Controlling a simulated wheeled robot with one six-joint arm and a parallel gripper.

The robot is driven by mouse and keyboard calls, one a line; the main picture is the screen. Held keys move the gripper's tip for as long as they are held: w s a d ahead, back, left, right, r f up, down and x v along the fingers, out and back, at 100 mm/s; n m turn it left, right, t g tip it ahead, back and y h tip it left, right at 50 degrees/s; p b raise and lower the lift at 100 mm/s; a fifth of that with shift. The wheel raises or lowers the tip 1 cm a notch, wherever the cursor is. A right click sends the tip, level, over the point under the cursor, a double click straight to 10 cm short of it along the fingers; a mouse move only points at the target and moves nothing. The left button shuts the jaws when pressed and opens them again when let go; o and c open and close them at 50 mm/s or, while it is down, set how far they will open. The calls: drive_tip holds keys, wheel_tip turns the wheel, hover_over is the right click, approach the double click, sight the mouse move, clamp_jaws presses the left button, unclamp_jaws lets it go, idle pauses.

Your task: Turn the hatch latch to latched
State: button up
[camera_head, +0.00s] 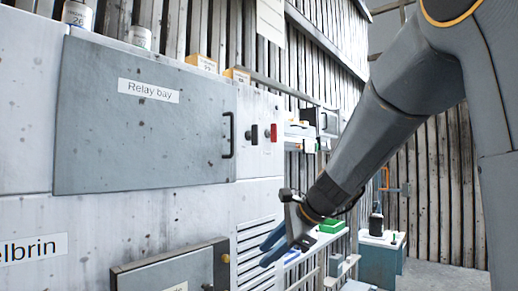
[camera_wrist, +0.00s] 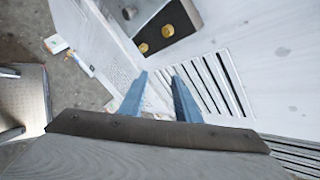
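A grey hatch (camera_head: 150,275) sits low on the white housing, cut off by the bottom edge of the head view. A brass knob (camera_head: 225,258) is at its right edge; I cannot tell whether it is the latch or how it is turned. In the wrist view, two brass knobs, one (camera_wrist: 168,30) and another (camera_wrist: 143,47), show at the dark hatch area at the top. My gripper (camera_head: 271,247) is right of the hatch, before the vent slots. Its blue fingers (camera_wrist: 160,90) are apart with nothing between them, short of the knobs.
Above the hatch is the closed "Relay bay" door (camera_head: 145,120) with a black handle (camera_head: 228,135). A black switch (camera_head: 254,135) and a red switch (camera_head: 274,133) sit to its right. Vent slots (camera_head: 256,250) lie behind my gripper. A shelf with a green box (camera_head: 331,226) stands beyond.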

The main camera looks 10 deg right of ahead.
drive_tip(key=w+d+r+m+t+y, duration=0.1)
drive_tip(key=w+r+m+t, duration=0.15)
drive_tip(key=r, duration=0.55)
drive_tip(key=w+d+r+m+t+y, duration=0.1)
drive_tip(key=w+d+r+m+t, duration=0.15)
drive_tip(key=r, duration=0.55)
drive_tip(key=m+t+y+b, duration=0.1)
drive_tip(key=m+t+y, duration=0.2)
drive_tip(key=m, duration=0.2)
approach(258, 129)
drive_tip(key=x, duration=0.2)
drive_tip(key=p+x, duration=0.2)
drive_tip(key=x, duration=0.5)
clamp_jaws()
